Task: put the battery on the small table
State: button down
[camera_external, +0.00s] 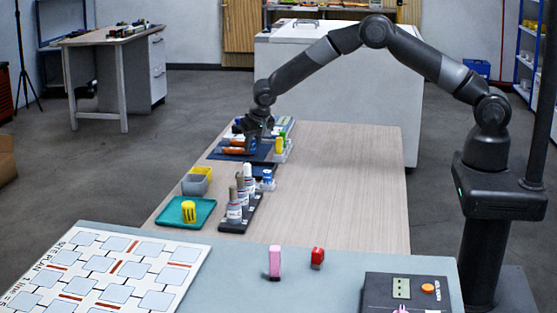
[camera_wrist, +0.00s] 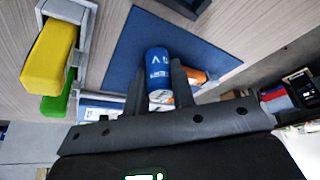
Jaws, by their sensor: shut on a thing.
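My gripper (camera_external: 254,133) is over the far end of a long wood-topped table (camera_external: 340,190), above a dark blue mat (camera_external: 262,155). In the wrist view my gripper (camera_wrist: 158,75) is shut on a blue cylindrical battery (camera_wrist: 158,62) with white lettering. The battery also shows in the outside view (camera_external: 252,143); I cannot tell if it touches the mat (camera_wrist: 125,62). An orange item (camera_wrist: 192,78) lies beside it, partly hidden by a finger. A grey-blue-topped table (camera_external: 340,280) stands in front. I cannot tell which table is the small one.
A yellow and a green block (camera_wrist: 50,55) sit in a grey holder beside my gripper. Upright bottles in a black rack (camera_external: 240,212), a teal tray (camera_external: 200,215) and small bins (camera_external: 196,182) line the wood table's left side. Its right side is clear. A desk (camera_external: 115,45) stands back left.

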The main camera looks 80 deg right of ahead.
notch_tip(320, 180, up, 2)
jog(key=shift+r, duration=0.1)
jog(key=s+d+r, duration=0.7)
jog(key=d, duration=0.2)
jog(key=s+a+r+n+y, duration=0.1)
jog(key=s+a+r+n, duration=0.1)
jog(key=s+a, duration=0.4)
jog(key=s+a+r+n+t, duration=0.1)
jog(key=s+a+r+n, duration=0.2)
jog(key=s+a, duration=0.4)
jog(key=a, duration=0.5)
jog(key=shift+s+a+r+n+y, duration=0.15)
jog(key=shift+a+r+n+y, duration=0.15)
jog(key=shift+y, duration=0.1)
